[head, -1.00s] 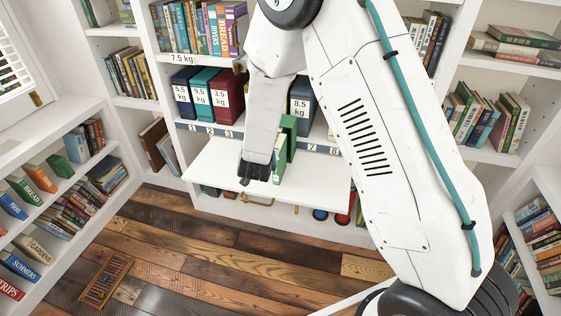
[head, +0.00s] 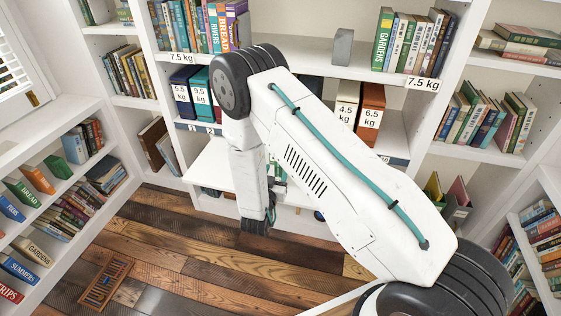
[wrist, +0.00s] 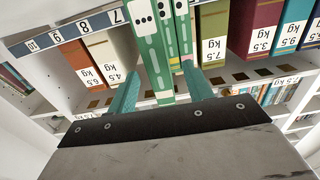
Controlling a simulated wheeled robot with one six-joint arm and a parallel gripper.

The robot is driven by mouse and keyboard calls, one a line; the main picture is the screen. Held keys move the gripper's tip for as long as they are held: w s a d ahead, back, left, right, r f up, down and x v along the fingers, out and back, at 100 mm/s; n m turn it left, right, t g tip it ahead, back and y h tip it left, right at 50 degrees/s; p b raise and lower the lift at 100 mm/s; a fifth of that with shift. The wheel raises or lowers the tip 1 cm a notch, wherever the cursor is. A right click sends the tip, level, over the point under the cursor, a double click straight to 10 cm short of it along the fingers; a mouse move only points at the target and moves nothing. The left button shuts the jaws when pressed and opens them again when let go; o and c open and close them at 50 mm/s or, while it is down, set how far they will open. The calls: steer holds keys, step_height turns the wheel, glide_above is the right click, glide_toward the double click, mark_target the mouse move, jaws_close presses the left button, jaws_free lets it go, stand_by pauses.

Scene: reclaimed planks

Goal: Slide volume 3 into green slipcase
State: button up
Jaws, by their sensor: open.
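In the wrist view, which shows the shelf upside down, a green spine with three dots (wrist: 150,52), likely volume 3, stands beside a green spine with two dots (wrist: 166,45) and a green spine with one dot (wrist: 184,35). I cannot tell which green surfaces belong to the slipcase. My gripper (wrist: 160,82) is open, its teal fingers on either side of the green group in the picture. Contact is not clear, and nothing is visibly gripped. In the head view my arm hides most of the green group and the fingertips.
Weighted boxes flank the green group: a tan 4.5 kg box (wrist: 112,55), an orange-brown box (wrist: 82,62), an olive 7.5 kg box (wrist: 213,35) and a maroon 3.5 kg box (wrist: 256,25). A white ledge (head: 208,172) juts out below.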

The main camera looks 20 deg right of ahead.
steer(key=x, duration=0.5)
steer(key=shift+w+d+r, duration=0.1)
steer(key=shift+w+d, duration=0.15)
steer(key=shift+d, duration=0.1)
jaws_close()
